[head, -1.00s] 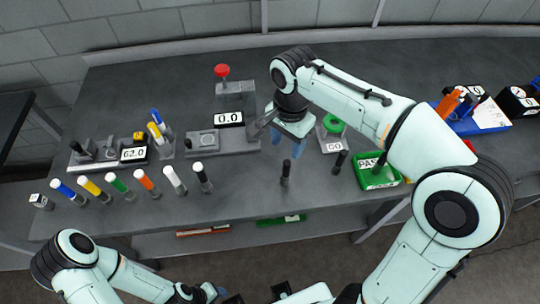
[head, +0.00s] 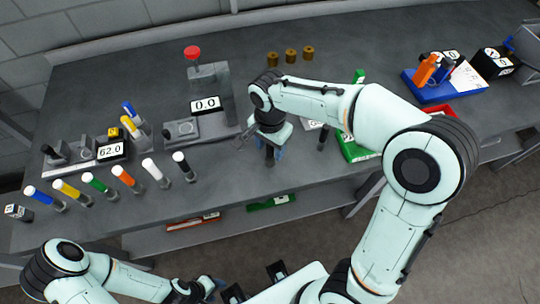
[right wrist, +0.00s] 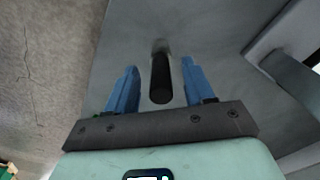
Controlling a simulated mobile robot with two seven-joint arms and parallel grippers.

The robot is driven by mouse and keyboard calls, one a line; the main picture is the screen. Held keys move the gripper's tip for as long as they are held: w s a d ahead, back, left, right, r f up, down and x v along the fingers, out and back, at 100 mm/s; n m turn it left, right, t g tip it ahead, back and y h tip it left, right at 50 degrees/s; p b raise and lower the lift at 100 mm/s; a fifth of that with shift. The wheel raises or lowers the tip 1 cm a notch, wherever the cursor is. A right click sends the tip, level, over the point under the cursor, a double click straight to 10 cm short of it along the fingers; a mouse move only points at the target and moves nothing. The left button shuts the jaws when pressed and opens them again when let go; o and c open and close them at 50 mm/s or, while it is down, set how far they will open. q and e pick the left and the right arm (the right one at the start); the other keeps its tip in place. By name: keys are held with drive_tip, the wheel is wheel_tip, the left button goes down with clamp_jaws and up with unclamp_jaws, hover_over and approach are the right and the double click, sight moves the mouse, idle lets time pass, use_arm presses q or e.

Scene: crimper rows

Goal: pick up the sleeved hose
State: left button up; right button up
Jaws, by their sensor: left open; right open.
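A dark upright cylinder, apparently the sleeved hose (right wrist: 161,78), shows in the right wrist view between my two blue fingers. Its near end is black and its far end fades into grey. My right gripper (right wrist: 161,90) is open around it, with a gap visible on both sides. In the head view my right gripper (head: 270,152) points down over the bench's front part, and the dark hose (head: 270,158) shows at its fingers. My left gripper (head: 222,288) is open and empty low in the head view, in front of the bench.
A second dark upright piece (head: 322,138) stands just right of my right gripper, beside a green tray (head: 352,150). A press with a red knob (head: 192,53) and a 0.0 display (head: 206,104) stands behind.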

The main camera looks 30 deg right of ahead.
drive_tip(key=shift+f, duration=0.85)
clamp_jaws()
use_arm(q)
drive_tip(key=shift+f, duration=0.1)
use_arm(e)
drive_tip(key=shift+r, duration=0.15)
